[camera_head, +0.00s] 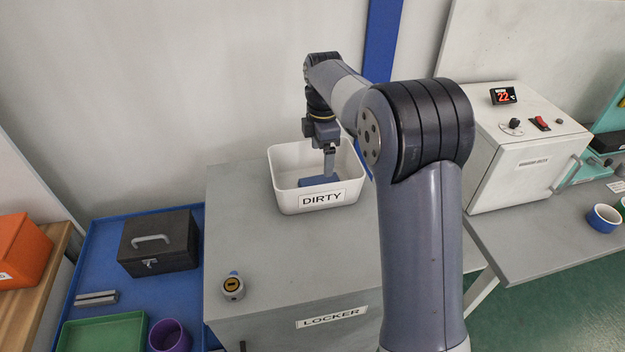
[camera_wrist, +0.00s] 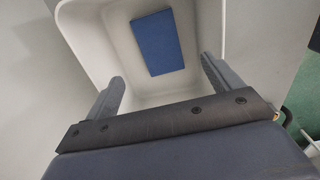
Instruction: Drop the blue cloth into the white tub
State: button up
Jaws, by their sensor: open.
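The white tub (camera_head: 286,200), labelled DIRTY, stands on top of the grey locker. The blue cloth (camera_head: 318,181) lies flat on the tub's floor; in the wrist view the cloth (camera_wrist: 158,43) shows as a blue rectangle inside the tub (camera_wrist: 105,45). My gripper (camera_head: 329,160) points down over the tub. In the wrist view its two fingers (camera_wrist: 162,80) are spread apart with nothing between them. The cloth lies beyond the fingertips, apart from them.
The grey locker (camera_head: 245,270) has a round yellow-faced item (camera_head: 233,287) near its front left. A white oven (camera_head: 520,145) stands at right.

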notch_tip(320, 180, up, 11)
jog(key=b, duration=0.1)
dwell(0.3)
jog(key=shift+f, duration=0.2)
notch_tip(320, 180, down, 11)
jog(key=p, duration=0.1)
jog(key=shift+r, duration=2.85)
jog(key=shift+f, duration=0.1)
